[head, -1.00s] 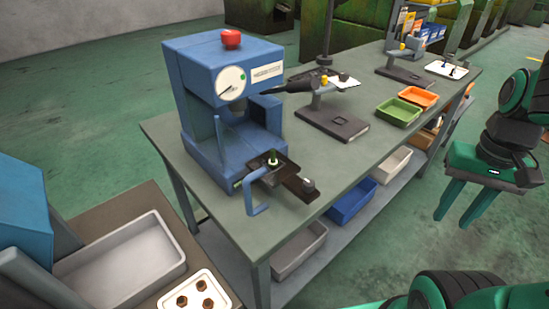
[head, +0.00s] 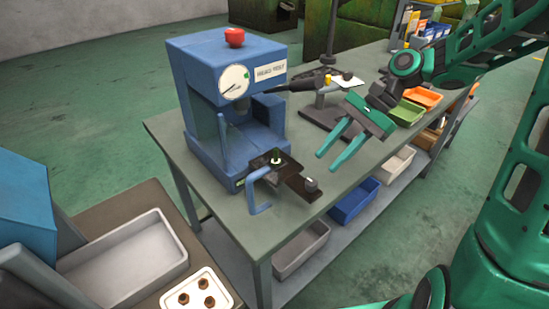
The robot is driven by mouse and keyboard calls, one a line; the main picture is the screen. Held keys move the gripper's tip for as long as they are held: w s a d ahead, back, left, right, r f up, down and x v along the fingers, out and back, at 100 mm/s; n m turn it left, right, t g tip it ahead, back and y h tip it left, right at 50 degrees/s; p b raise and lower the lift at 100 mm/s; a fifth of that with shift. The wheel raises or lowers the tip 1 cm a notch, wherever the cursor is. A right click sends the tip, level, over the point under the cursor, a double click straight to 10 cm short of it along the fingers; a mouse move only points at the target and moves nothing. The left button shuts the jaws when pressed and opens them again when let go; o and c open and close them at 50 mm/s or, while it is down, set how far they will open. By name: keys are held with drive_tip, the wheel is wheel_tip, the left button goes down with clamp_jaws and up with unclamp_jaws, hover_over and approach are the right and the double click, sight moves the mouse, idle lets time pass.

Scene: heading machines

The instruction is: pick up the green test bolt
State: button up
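The blue head-test press (head: 222,98) stands on the near end of the workbench. A dark fixture plate (head: 296,180) sticks out at its front right. A small upright piece (head: 277,160), pale and greenish, stands on the plate where the green test bolt is; its detail is too small to make out. My gripper (head: 329,162) hangs over the bench to the right of the press. Its two green fingers are apart with nothing between them. They point down and left, a short way right of the bolt.
A bent blue handle (head: 258,193) rises at the fixture's front left. Green (head: 406,113) and orange (head: 424,98) trays sit farther back. A stand with a dark base (head: 322,118) is behind my gripper. A white tray with brown nuts (head: 211,288) is at the near left.

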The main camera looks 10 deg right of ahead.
sight(276, 154)
drive_tip(key=w+a+r+m+g+y, duration=0.2)
drive_tip(key=a+r+y, duration=0.3)
drive_tip(key=r, duration=0.1)
drive_tip(key=x, duration=1)
drive_tip(key=shift+s+a+r, duration=0.15)
drive_tip(key=shift+s+r, duration=0.1)
drive_tip(key=shift+s, duration=0.1)
clamp_jaws()
